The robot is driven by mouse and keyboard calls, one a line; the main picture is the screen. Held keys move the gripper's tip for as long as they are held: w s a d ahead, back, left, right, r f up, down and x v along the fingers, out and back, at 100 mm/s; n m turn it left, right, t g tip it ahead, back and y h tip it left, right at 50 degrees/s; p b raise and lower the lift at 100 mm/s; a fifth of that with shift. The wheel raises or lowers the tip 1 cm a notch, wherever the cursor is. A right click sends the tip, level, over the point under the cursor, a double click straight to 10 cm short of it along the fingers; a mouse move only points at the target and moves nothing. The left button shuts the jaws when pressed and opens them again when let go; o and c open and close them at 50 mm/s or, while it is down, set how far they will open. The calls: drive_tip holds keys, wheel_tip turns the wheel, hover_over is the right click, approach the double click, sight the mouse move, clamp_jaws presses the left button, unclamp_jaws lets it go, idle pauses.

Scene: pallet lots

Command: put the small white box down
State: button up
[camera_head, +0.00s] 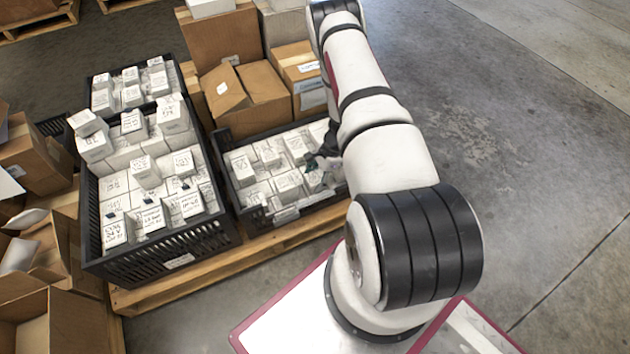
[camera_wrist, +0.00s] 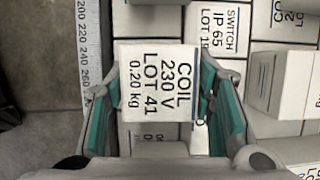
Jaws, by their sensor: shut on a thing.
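The small white box (camera_wrist: 157,70), labelled COIL 230 V LOT 41 0.20 kg, is between the teal-padded fingers of my gripper (camera_wrist: 155,85) in the wrist view. My gripper is shut on it. In the head view my gripper (camera_head: 322,163) is low over the right part of the shallow black crate (camera_head: 229,183), which holds white boxes. The arm hides part of that crate's right side. In the wrist view other white boxes lie around and below the held box. I cannot tell whether the held box touches them.
A deeper black crate (camera_head: 165,258) full of white boxes stands left on the wooden pallet (camera_head: 180,290). Brown cartons (camera_head: 250,95) stand behind. A scale marking (camera_wrist: 85,50) runs along the crate's edge in the wrist view. Grey floor to the right is clear.

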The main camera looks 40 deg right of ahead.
drive_tip(key=o, duration=1.2)
drive_tip(key=shift+c, duration=0.2)
